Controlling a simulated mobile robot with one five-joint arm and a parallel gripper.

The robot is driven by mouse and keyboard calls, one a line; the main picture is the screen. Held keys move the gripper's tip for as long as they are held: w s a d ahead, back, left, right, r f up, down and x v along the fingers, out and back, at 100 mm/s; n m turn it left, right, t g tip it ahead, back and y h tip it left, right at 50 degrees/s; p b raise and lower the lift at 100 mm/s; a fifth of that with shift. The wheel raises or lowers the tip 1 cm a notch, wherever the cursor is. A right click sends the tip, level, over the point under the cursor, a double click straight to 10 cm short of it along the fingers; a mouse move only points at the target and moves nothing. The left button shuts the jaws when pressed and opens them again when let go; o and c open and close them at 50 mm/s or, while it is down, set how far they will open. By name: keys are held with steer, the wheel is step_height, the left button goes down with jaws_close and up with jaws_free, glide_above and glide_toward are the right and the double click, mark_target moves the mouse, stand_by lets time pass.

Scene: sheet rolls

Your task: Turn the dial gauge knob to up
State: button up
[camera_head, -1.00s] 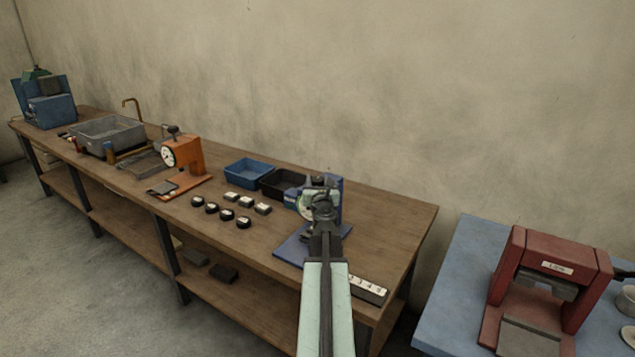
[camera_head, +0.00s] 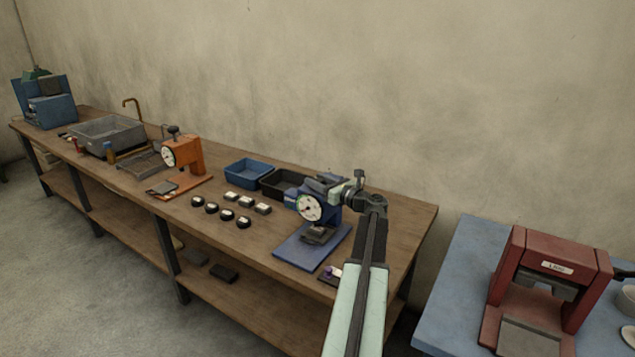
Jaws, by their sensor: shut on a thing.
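The blue dial gauge (camera_head: 312,209) stands on its blue base plate (camera_head: 296,247) near the right end of the bench, its round white dial facing me. My gripper (camera_head: 347,193) is at the upper right side of the gauge, with my arm reaching up from the lower right. It is shut on the dial gauge knob, which the jaws and wrist hide, so I cannot tell which way the knob points. A small dark block sits under the dial on the base plate.
An orange dial gauge (camera_head: 190,155) stands further left. A blue tray (camera_head: 248,172), a black tray (camera_head: 280,184) and several small black-and-white pieces lie between the gauges. A red press (camera_head: 548,275) stands on the blue table at the right. The bench's right end is mostly clear.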

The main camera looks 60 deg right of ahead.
stand_by(0.5)
steer(key=o, duration=1.4)
steer(key=shift+c, duration=0.2)
steer(key=v, duration=0.7)
steer(key=shift+s, duration=0.4)
